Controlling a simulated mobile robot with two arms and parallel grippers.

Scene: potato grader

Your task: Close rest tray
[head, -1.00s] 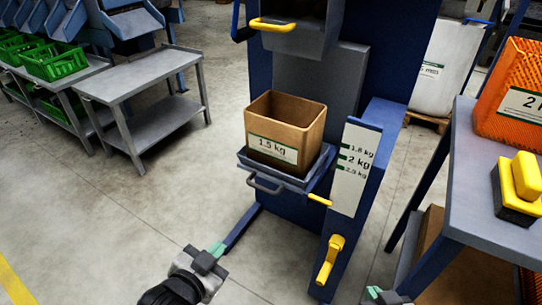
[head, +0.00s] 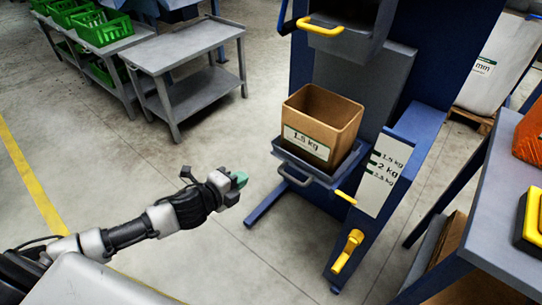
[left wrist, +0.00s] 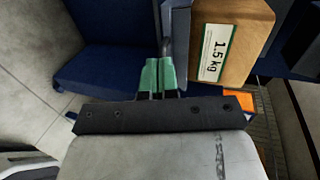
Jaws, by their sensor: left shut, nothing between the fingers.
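The rest tray (head: 312,170) is a blue-grey shelf on the front of the blue grader, with a dark grey bar handle (head: 294,176) at its front. A brown open box (head: 322,118) labelled 1.5 kg stands upright on it; the box also shows in the left wrist view (left wrist: 232,45). My left gripper (head: 240,180) is shut and empty, to the left of the tray and apart from it in the head view. Its green fingertips (left wrist: 158,76) show together in the left wrist view, with the tray handle (left wrist: 167,35) beyond them. My right gripper is out of view.
A yellow crank (head: 347,250) and a short yellow lever (head: 346,197) stick out by the weight scale plate (head: 383,172). A grey table (head: 500,200) stands at the right and a grey cart (head: 190,50) at the back left.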

